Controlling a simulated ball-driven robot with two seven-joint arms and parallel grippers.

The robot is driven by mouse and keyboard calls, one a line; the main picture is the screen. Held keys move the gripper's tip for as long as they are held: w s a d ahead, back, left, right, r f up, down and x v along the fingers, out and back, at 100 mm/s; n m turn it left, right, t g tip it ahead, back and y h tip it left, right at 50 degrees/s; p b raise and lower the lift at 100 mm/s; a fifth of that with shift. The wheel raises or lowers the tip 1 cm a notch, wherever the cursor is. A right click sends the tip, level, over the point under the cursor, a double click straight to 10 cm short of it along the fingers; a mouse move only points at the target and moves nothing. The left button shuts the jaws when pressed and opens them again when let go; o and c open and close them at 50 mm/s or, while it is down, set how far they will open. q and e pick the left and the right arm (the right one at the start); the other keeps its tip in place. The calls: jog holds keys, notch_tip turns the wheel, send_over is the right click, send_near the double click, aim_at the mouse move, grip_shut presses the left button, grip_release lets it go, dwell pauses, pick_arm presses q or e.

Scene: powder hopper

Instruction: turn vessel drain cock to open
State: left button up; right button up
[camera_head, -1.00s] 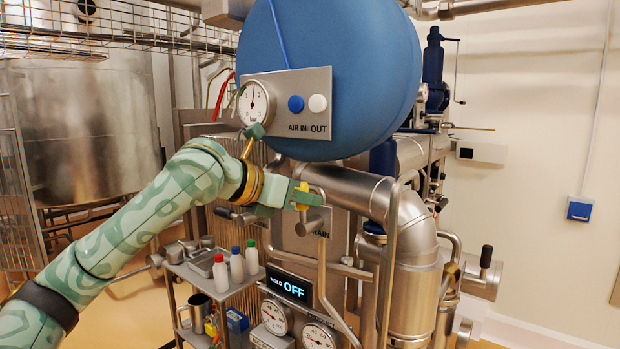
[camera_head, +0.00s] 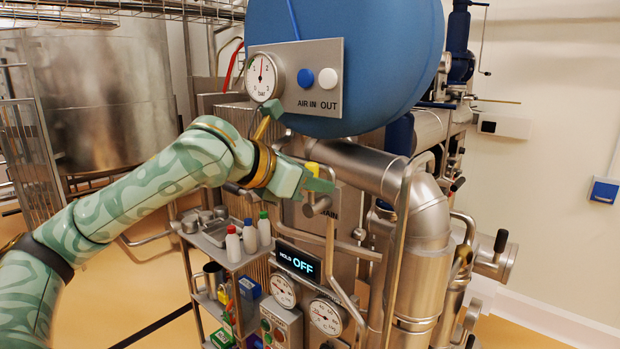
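The grey metal drain cock (camera_head: 317,207) sits at the front of the vessel's lower metalwork, beside a label of which only "RAIN" shows. My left gripper (camera_head: 316,182), green with yellow parts, is just above and in front of the cock. Its green end overlaps the cock's upper part in the picture. A small yellow piece (camera_head: 312,168) shows behind the gripper's end; I cannot tell whether it belongs to the gripper. Contact with the cock and the opening between the fingers cannot be made out. My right gripper is not in view.
The blue vessel (camera_head: 350,60) with its gauge and air panel (camera_head: 322,75) hangs just above my gripper. A vertical pipe (camera_head: 329,250) runs below the cock, and a thick pipe (camera_head: 425,225) stands right. A shelf trolley (camera_head: 222,258) with bottles stands lower left. The display (camera_head: 298,262) reads "HOLD OFF".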

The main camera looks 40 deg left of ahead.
pick_arm(q)
jog(key=shift+o, duration=1)
jog(key=shift+d, duration=0.25)
jog(key=shift+d+r, duration=0.1)
jog(key=shift+d, duration=0.1)
jog(key=shift+a, duration=0.3)
jog(key=shift+s, duration=0.1)
jog(key=b+v, duration=0.5)
jog(key=v, duration=1.1)
